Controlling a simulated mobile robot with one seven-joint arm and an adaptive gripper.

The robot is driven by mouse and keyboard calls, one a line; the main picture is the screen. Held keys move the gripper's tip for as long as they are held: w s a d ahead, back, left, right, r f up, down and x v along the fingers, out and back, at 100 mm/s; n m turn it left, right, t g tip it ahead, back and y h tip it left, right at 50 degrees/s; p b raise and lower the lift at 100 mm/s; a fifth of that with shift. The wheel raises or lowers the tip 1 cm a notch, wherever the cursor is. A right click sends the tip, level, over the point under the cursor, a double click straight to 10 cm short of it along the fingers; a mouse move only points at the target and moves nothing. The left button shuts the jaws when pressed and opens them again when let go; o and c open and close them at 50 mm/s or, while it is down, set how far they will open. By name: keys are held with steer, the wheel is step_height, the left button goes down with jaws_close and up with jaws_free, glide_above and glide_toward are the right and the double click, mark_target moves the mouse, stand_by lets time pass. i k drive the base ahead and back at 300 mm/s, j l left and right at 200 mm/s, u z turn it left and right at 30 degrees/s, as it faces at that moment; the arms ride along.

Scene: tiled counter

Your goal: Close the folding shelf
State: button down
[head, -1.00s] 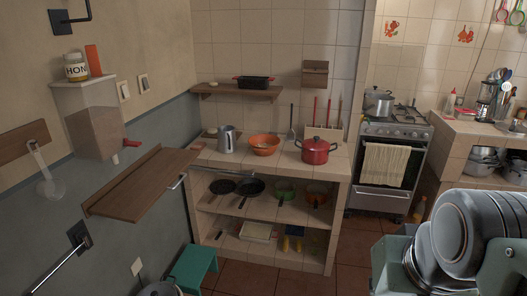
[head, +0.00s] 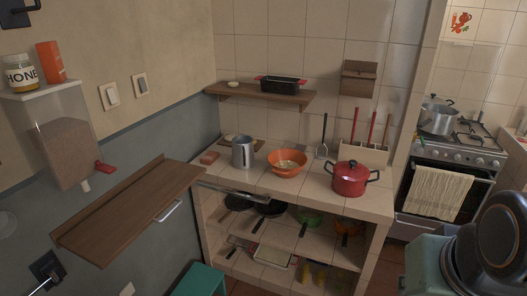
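The folding shelf (head: 130,210) is a brown wooden board on the grey left wall, with a raised strip along its wall side. It stands out from the wall, folded down to a roughly level position. A metal bar handle (head: 168,211) shows at its front edge, toward the right. Nothing lies on the board. My gripper is not in view, so its state and its distance from the shelf are hidden.
A tiled counter (head: 325,192) stands right of the shelf, holding a metal jug (head: 244,152), an orange bowl (head: 287,164) and a red pot (head: 350,180). A teal stool (head: 200,281) is below. A dispenser (head: 65,150) hangs above the shelf. Dark round dishes (head: 503,240) fill the lower right.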

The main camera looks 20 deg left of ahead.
mark_target(101, 238)
steer(key=i+u, duration=0.9)
steer(key=i+j+u, duration=0.15)
steer(key=i+u, duration=0.25)
steer(key=i+j+u, duration=0.1)
steer(key=i+u, duration=0.25)
steer(key=k, duration=0.05)
